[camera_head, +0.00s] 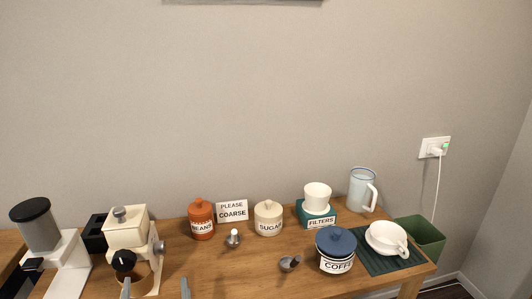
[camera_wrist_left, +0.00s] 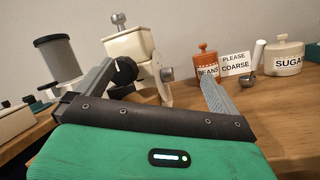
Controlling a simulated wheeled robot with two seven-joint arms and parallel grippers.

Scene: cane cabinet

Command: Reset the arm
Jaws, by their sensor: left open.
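My left gripper (camera_head: 155,289) shows at the bottom edge of the head view, only its two fingertips visible, spread apart. In the left wrist view my left gripper (camera_wrist_left: 155,88) is open, with two dark fingers wide apart and nothing held between them. Beyond the fingers stands the cream coffee grinder (camera_head: 125,226) with a black knob. It also shows in the left wrist view (camera_wrist_left: 133,46), apparently behind the gap between the fingers. Whether a finger touches it I cannot tell. My right gripper is not in view.
A wooden counter (camera_head: 215,270) holds an orange beans jar (camera_head: 201,220), a sugar jar (camera_head: 268,219), a coffee jar (camera_head: 336,250), a metal scoop (camera_head: 290,263), a white cup (camera_head: 386,238) and a pitcher (camera_head: 362,190). A white machine (camera_head: 66,265) stands left. A green bin (camera_head: 425,238) stands right.

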